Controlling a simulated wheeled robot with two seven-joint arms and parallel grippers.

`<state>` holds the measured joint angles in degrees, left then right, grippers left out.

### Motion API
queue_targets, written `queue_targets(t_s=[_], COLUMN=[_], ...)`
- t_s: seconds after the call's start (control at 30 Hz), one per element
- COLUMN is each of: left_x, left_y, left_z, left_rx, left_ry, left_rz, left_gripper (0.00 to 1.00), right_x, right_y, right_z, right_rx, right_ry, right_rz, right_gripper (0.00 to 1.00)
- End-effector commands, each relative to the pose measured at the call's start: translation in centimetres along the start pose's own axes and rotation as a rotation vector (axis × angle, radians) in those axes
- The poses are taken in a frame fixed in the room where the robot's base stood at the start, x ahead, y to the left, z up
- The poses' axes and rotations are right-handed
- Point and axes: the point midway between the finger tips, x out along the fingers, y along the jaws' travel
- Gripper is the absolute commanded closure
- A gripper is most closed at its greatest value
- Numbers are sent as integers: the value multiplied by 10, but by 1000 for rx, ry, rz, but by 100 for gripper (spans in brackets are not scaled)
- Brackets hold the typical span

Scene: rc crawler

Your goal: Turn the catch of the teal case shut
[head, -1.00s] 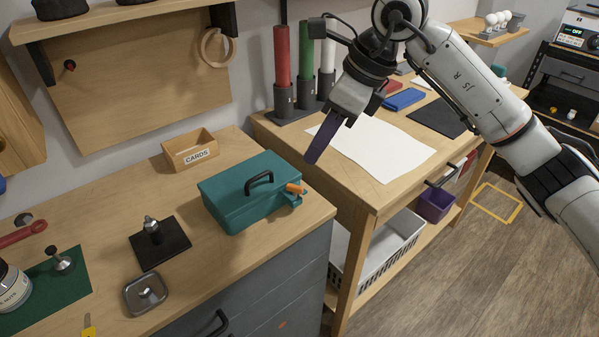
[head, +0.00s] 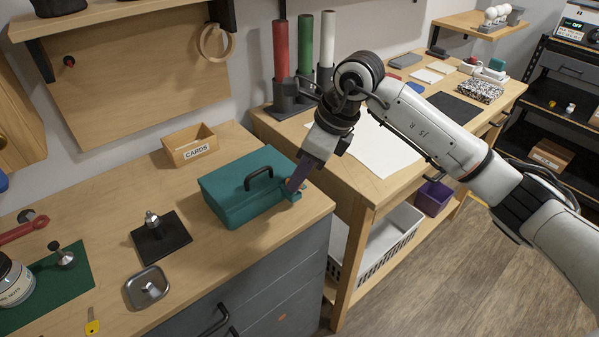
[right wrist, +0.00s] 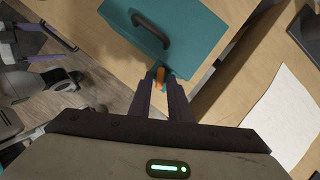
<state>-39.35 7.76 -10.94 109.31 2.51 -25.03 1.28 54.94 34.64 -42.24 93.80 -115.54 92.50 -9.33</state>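The teal case (head: 228,200) is closed on the wooden worktop, with a black handle on its lid. Its orange catch (right wrist: 160,77) is on the side near the worktop's right end and is mostly hidden in the head view. My right gripper (head: 292,188) reaches down to the catch from above right. In the right wrist view its purple fingers (right wrist: 162,82) stand apart on either side of the catch. I cannot tell whether they touch it. A purple part that looks like my left gripper (right wrist: 42,57) shows at the left of the right wrist view, its fingers unclear.
A box marked CARDS (head: 190,146) stands behind the case. A black pad with a metal knob (head: 160,240) and a metal dish (head: 147,288) lie to the left. A second table with a white sheet (head: 385,150) and upright tubes (head: 304,55) is to the right.

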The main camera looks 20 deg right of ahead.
Motion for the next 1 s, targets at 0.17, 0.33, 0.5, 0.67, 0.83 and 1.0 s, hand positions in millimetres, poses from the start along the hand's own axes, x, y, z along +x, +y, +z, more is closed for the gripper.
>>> queue_targets(t_s=[0.17,0.33,0.5,0.67,0.83,1.0], left_x=[0,0,1,5,10,14], left_y=[0,0,0,0,-1,-1], left_z=[0,0,0,3,8,12], left_rx=[0,0,0,1,0,3], left_ry=[0,1,2,3,4,2], left_rz=[0,1,1,1,0,0], left_gripper=[17,17,17,17,17,17], right_x=[0,0,0,0,0,0], right_y=[0,0,0,-2,-4,-6], right_z=[0,0,0,0,1,2], right_rx=[0,-1,-21,-80,-191,-334], right_ry=[0,-1,-1,-2,-3,-4], right_rz=[0,1,9,34,78,138], right_gripper=[100,100,100,100,100,100])
